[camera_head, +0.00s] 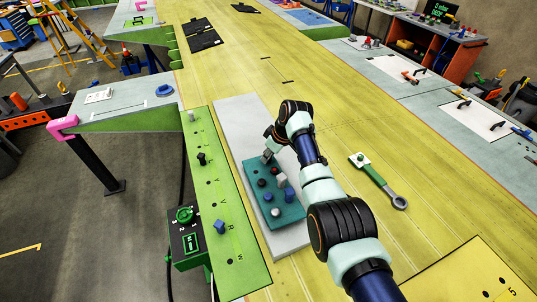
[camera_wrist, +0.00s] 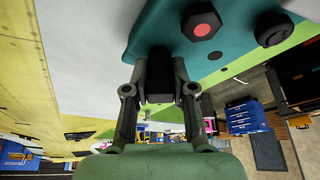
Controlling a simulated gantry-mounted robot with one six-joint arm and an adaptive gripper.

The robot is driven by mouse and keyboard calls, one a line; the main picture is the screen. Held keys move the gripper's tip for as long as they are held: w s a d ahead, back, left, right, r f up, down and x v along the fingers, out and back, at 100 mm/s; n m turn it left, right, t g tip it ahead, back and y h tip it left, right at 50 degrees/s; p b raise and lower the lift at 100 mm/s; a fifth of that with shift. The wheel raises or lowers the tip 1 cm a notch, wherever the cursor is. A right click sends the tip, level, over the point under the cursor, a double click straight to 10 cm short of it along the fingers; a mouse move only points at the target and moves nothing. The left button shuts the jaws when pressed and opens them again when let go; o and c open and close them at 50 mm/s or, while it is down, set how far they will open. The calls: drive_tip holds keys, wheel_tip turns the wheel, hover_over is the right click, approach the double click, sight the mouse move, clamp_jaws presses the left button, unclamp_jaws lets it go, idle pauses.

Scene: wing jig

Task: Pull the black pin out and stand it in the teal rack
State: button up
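My gripper (camera_wrist: 160,76) is at the far end of the teal rack (camera_head: 258,217), low over it in the head view (camera_head: 267,157). In the wrist view its fingers close on both sides of a dark block, which looks like a black pin (camera_wrist: 160,82). Its lower end is hidden, so I cannot tell whether it sits in a hole. The teal rack also fills the top of the wrist view (camera_wrist: 155,28). Another black pin (camera_head: 201,158) stands in the green rail (camera_head: 210,188) at the left.
A blue pin (camera_head: 219,227) is on the green rail. A green-handled wrench (camera_head: 378,181) lies right of my arm.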

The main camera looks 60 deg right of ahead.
drive_tip(key=o, duration=0.5)
drive_tip(key=shift+o, duration=0.2)
drive_tip(key=shift+r, duration=0.1)
drive_tip(key=v, duration=1.1)
drive_tip(key=shift+s+r, duration=0.15)
drive_tip(key=shift+r, duration=0.25)
